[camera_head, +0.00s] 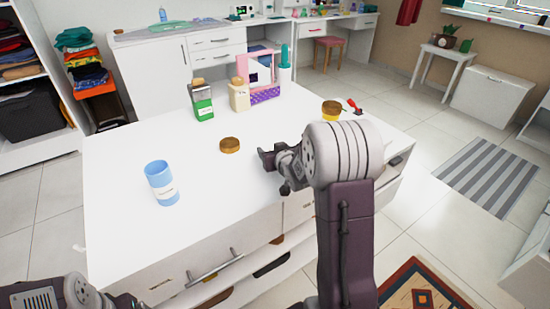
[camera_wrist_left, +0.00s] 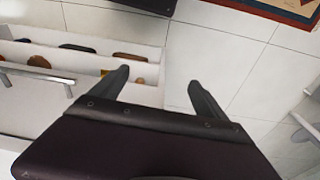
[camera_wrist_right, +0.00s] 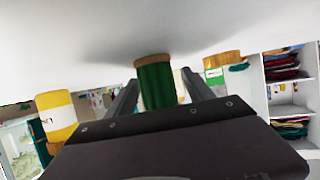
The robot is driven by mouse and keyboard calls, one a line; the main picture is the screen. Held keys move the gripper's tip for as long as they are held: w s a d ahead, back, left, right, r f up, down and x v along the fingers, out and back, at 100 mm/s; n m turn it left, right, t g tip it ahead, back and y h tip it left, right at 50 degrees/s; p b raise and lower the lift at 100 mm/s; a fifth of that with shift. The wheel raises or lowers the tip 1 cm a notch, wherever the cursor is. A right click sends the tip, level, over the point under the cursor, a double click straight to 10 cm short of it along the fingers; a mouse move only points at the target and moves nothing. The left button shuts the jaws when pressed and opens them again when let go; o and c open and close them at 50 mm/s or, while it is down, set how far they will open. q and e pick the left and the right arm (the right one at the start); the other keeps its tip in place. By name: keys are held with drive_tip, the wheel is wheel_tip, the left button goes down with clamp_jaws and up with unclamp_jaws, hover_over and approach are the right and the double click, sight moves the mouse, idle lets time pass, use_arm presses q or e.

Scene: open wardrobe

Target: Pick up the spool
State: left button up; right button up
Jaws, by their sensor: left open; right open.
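A spool with a green body and a wooden end (camera_wrist_right: 158,88) stands between the spread fingers of my right gripper (camera_wrist_right: 156,78) in the right wrist view. I cannot tell whether either finger touches it. In the head view a round brown wooden piece (camera_head: 230,145), which looks like the spool's end, sits on the white table just left of my right gripper (camera_head: 268,158); no green shows there. My left gripper (camera_wrist_left: 160,80) is open and empty in the left wrist view, low beside the table's front, over the floor.
A blue cup (camera_head: 161,183) stands at the table's left. A green container (camera_head: 202,104), a cream bottle (camera_head: 239,97) and a pink organizer (camera_head: 264,72) stand at the back. A yellow item with a brown top (camera_head: 331,112) is behind my right arm. The table's front middle is clear.

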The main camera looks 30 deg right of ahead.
clamp_jaws()
drive_tip(key=shift+r, duration=0.15)
wheel_tip(320, 180, up, 5)
drive_tip(key=shift+s+d+f+p, duration=0.1)
drive_tip(key=shift+p, duration=1.15)
drive_tip(key=s+d+r+p, duration=0.5)
drive_tip(key=s+d+r, duration=0.1)
drive_tip(key=s+d, duration=0.1)
drive_tip(key=shift+s+d+p, duration=0.3)
drive_tip(key=shift+s+d, duration=0.05)
drive_tip(key=shift+d, duration=0.45)
